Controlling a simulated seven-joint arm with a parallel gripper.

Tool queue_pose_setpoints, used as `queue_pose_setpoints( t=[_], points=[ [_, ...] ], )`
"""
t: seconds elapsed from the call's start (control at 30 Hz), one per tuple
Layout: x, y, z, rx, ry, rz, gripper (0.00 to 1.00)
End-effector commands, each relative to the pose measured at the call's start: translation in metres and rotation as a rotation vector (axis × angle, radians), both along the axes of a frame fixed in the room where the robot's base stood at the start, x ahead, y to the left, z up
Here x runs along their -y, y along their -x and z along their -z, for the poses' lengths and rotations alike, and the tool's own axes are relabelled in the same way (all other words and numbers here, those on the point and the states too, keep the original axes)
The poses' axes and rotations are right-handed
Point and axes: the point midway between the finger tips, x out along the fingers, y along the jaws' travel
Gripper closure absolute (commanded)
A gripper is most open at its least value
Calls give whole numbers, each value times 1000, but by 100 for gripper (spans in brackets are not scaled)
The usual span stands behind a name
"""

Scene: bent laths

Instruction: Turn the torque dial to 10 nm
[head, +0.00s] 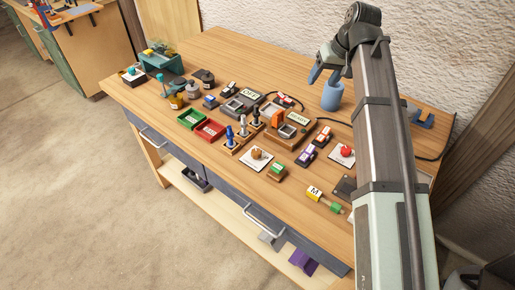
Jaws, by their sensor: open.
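Green (190,118) and red (209,131) trays, upright plungers (243,124), and boxes with displays (251,95) crowd the bench middle. My arm hides part of the right side.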

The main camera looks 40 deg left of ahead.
Motion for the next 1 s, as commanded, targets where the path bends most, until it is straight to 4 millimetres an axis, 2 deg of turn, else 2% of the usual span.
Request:
queue_pose_setpoints(
  t=[0.03, 0.2, 0.4, 0.5, 0.7, 0.87, 1.0],
  points=[
    [-13, 23, 2, -8, 23, -44, 40],
    [-42, 86, 11, -19, 114, -189, 40],
    [-64, 153, 25, -7, 230, -362, 40],
    [-70, 179, 30, 0, 276, -433, 40],
    [-75, 207, 36, 10, 331, -513, 40],
    [-75, 212, 42, 11, 343, -527, 40],
    [-75, 212, 56, 10, 343, -526, 40]
  ],
)
